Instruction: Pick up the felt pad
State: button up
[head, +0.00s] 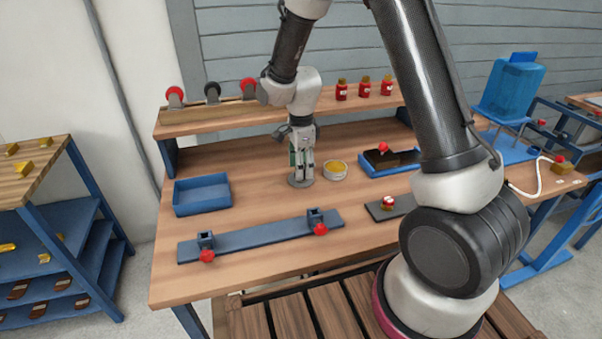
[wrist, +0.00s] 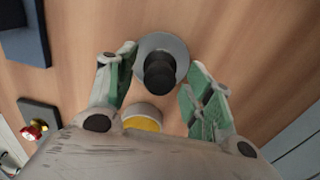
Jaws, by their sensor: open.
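What looks like the felt pad, a round grey disc with a black knob (wrist: 160,72), lies flat on the wooden table. The disc's grey rim (head: 300,182) shows below my gripper (head: 302,161) in the head view. My gripper points down over it. In the wrist view the green-padded fingers of my gripper (wrist: 163,62) are apart, one on each side of the knob, and hold nothing. Whether either finger touches the knob is not clear. In the head view the fingers hide most of the knob.
A round tin with yellow contents (head: 335,170) stands close to the right of the disc. A blue tray (head: 201,195) is at the left. A blue fixture bar (head: 262,236) lies in front. A dark plate (head: 391,208) is at the right. A shelf (head: 225,118) runs behind.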

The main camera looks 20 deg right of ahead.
jog(key=c, duration=1.1)
notch_tip(320, 180, up, 10)
jog(key=shift+o, duration=0.5)
